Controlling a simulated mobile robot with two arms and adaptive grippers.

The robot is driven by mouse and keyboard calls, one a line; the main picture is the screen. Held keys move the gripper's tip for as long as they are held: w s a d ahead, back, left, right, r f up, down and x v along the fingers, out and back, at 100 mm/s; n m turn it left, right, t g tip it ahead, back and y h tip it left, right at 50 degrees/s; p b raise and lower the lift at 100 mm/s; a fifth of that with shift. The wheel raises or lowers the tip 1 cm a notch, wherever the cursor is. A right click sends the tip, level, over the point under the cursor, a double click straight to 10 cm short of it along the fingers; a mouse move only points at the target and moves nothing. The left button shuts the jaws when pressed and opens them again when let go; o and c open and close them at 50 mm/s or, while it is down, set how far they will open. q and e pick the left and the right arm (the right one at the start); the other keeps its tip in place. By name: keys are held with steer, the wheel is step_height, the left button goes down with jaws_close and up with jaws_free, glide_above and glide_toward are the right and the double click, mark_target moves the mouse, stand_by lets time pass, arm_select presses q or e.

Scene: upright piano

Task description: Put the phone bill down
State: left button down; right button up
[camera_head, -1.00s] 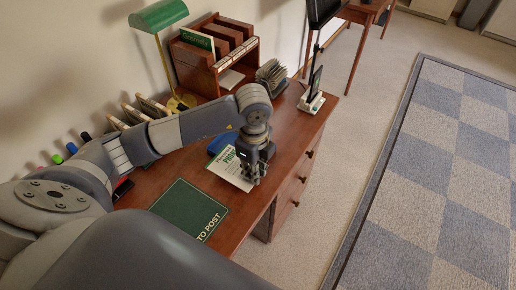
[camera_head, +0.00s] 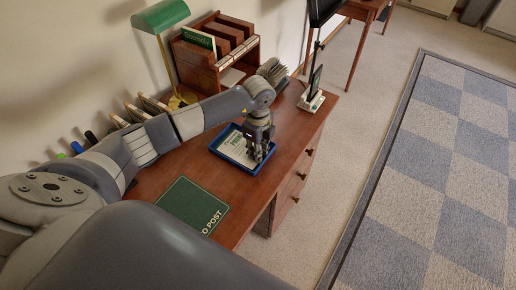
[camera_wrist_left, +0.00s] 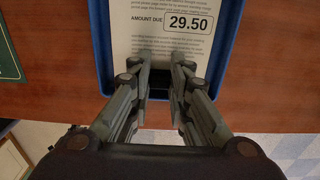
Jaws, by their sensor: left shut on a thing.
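Whether the bill touches the tray floor I cannot tell. My right gripper is not in view.
A green "TO POST" mat (camera_head: 190,203) lies on the desk left of the tray. A wooden organizer (camera_head: 212,55), a green lamp (camera_head: 160,15), a brush-like item (camera_head: 272,71) and a phone stand (camera_head: 312,99) stand behind. Bare desk lies right of the tray.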

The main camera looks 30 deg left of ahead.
arm_select(q)
steer(key=shift+f, duration=0.1)
steer(key=c, duration=1.5)
jaws_free()
steer(key=shift+r, duration=0.25)
step_height(320, 180, up, 12)
steer(key=shift+f+b, duration=0.1)
steer(key=shift+b, duration=0.8)
